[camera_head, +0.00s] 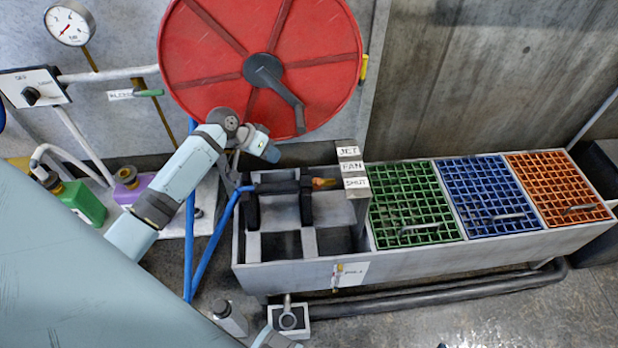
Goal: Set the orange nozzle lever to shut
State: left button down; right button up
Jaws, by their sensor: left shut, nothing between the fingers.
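The orange nozzle lever (324,183) is small and sits at the right end of the dark nozzle (279,187), which lies across the open bay of the grey trough. A post beside it carries the labels JET (348,151), FAN (351,167) and SHUT (355,183). The lever shows just left of the SHUT label, at about its height; its exact setting is hard to tell. My left gripper (272,154) is shut and empty, above and left of the lever, apart from it. Its fingertips are small and dark.
A red hose reel (258,62) with a dark crank (282,84) is close behind my left wrist. A blue hose (217,250) runs up to the nozzle. Green, blue and orange grates (486,197) cover the trough's right side. Green and purple bottles (133,185) stand at left.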

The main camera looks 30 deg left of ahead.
aim_at(318, 183)
pick_arm(q)
jog(key=b+x, duration=0.1)
jog(key=x, duration=1)
jog(key=shift+d+f, duration=0.1)
jog(key=shift+d, duration=0.05)
jog(key=shift+w+d+f, duration=0.1)
jog(key=shift+d, duration=0.45)
jog(key=shift+w+d+f, duration=0.1)
jog(key=shift+d, duration=0.45)
jog(key=shift+d+f, duration=0.15)
jog(key=shift+d, duration=0.35)
pick_arm(e)
jog(key=shift+f, duration=0.15)
jog(key=shift+f, duration=0.15)
pick_arm(q)
jog(key=shift+d, duration=0.15)
